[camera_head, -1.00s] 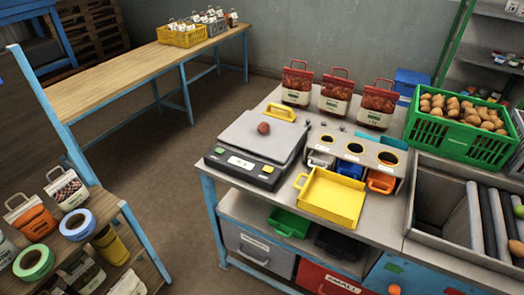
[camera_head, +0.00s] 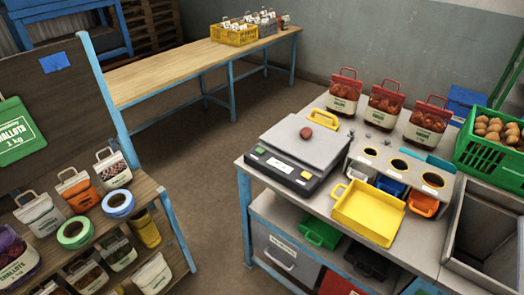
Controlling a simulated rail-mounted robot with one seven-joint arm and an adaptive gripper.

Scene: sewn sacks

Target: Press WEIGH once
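A scale (camera_head: 290,149) with a grey platform and a black front panel stands at the left end of the metal table. Its panel has a green button (camera_head: 260,150) on the left, a pale label or display (camera_head: 280,165) in the middle and a yellow button (camera_head: 305,175) on the right. The lettering is too small to tell which button is WEIGH. One reddish-brown round item (camera_head: 305,133) lies on the platform. My gripper is not in view.
A yellow tray (camera_head: 368,212) sits in front of a sorter with round holes, right of the scale. Red-topped sacks (camera_head: 385,101) stand behind. A green crate (camera_head: 490,160) is at right. A shelf with sacks and tape rolls (camera_head: 118,204) is at left. Floor between is clear.

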